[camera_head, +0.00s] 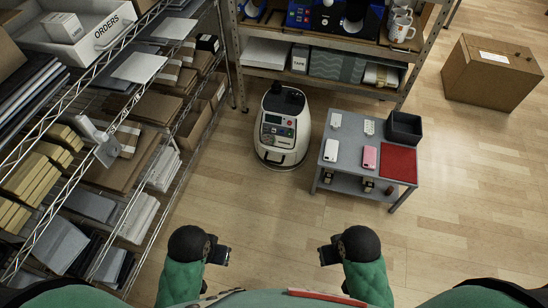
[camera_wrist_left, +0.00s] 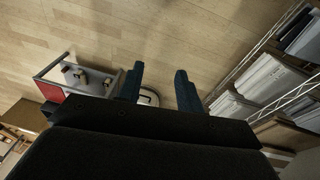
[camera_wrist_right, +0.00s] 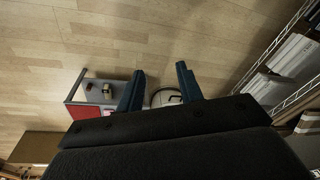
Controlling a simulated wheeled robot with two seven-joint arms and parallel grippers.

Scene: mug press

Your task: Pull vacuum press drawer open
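A blue and black machine (camera_head: 335,18), likely the vacuum press, stands on the shelf at the top of the head view. The frame's upper edge cuts it off, and I cannot make out whether its drawer is open or shut. My left gripper (camera_head: 222,256) and my right gripper (camera_head: 326,256) are both far from it, low in the head view near my body. In the left wrist view the left gripper's fingers (camera_wrist_left: 160,75) are spread and empty. In the right wrist view the right gripper's fingers (camera_wrist_right: 160,72) are also spread and empty.
A white wheeled machine (camera_head: 283,128) stands on the floor before the shelf. Right of it is a grey cart (camera_head: 345,165) with phones, a black bin (camera_head: 404,127) and a red mat (camera_head: 398,162). A wire rack lines the left. A cardboard box (camera_head: 490,72) sits at right.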

